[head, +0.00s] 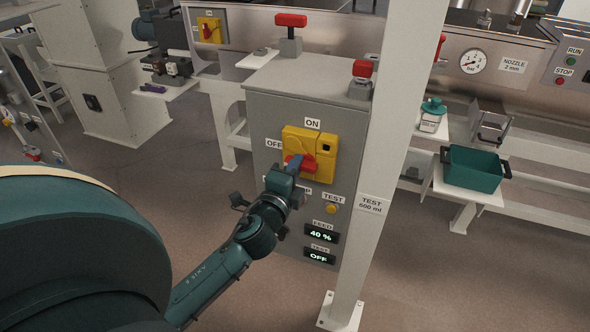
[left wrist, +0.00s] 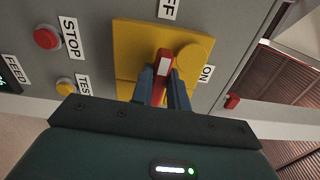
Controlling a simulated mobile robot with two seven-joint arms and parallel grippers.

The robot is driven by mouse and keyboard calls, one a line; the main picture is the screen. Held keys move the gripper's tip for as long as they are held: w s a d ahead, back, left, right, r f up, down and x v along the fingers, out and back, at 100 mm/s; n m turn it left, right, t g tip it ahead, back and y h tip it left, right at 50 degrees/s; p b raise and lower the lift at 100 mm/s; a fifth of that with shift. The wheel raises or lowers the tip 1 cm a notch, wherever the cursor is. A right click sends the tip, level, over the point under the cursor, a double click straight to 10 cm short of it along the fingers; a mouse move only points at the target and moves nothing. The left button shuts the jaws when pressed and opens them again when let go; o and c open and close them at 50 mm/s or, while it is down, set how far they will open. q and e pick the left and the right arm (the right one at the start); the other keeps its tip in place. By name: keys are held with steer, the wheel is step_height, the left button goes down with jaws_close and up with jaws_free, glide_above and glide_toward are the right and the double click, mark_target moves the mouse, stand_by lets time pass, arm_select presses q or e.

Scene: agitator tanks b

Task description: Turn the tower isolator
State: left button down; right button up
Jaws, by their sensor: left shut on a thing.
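The tower isolator is a yellow plate (head: 324,140) with a red handle (head: 309,163) on the front of a grey cabinet (head: 270,109), with ON above it and OFF at its left. My left gripper (head: 296,164) reaches up to it from below and is shut on the red handle. In the left wrist view, the blue-grey fingers (left wrist: 161,88) sit on both sides of the red handle (left wrist: 165,62), over the yellow plate (left wrist: 130,50). The handle's white-marked end lies towards the OFF label (left wrist: 168,8). My right gripper is not in view.
A yellow TEST button (head: 331,209) and displays reading 40 % and OFF are below the isolator. A white post (head: 395,150) stands close at the right. Another yellow-and-red switch (head: 210,30) is at the back left. A green crate (head: 472,168) stands at the right.

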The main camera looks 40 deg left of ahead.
arm_select(q)
steer(key=shift+n, duration=0.5)
steer(key=c, duration=1.4)
jaws_free()
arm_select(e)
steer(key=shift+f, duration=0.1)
arm_select(q)
steer(key=shift+o, duration=0.2)
steer(key=b+v, duration=0.3)
steer(key=v, duration=1)
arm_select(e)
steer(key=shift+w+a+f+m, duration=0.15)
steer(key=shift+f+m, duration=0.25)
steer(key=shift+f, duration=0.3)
arm_select(q)
steer(key=shift+a+f, duration=0.1)
